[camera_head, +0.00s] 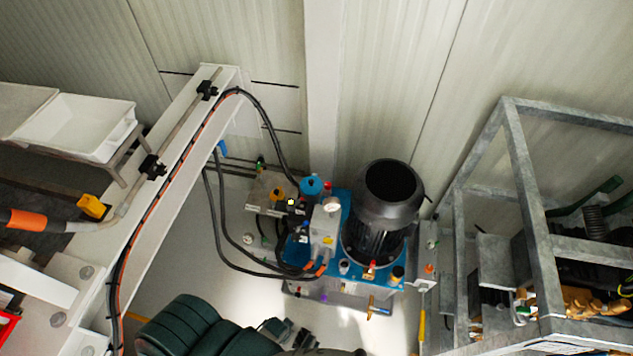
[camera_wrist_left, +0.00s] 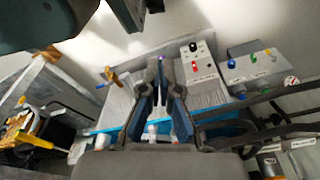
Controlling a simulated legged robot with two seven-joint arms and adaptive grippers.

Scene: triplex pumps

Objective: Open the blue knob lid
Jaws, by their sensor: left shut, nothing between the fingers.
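A round blue cap (camera_head: 310,186) sits on top of the pump unit, left of the black motor, in the head view. Which part is the blue knob lid is not certain. In the left wrist view, a small blue knob (camera_wrist_left: 231,64) sits on a grey box beside a green one. My left gripper (camera_wrist_left: 160,62) is shut and empty in the left wrist view, its fingertips pointing toward the panels, apart from the blue knob. My dark green left arm enters at the bottom of the head view, below the pump unit. My right gripper is not in view.
The black motor (camera_head: 382,210) stands on the blue base. Black hoses (camera_head: 222,240) loop left of the unit. A grey metal frame (camera_head: 533,200) stands at right, a white beam (camera_head: 160,215) at left. A brass-handled valve (camera_wrist_left: 110,76) shows in the wrist view.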

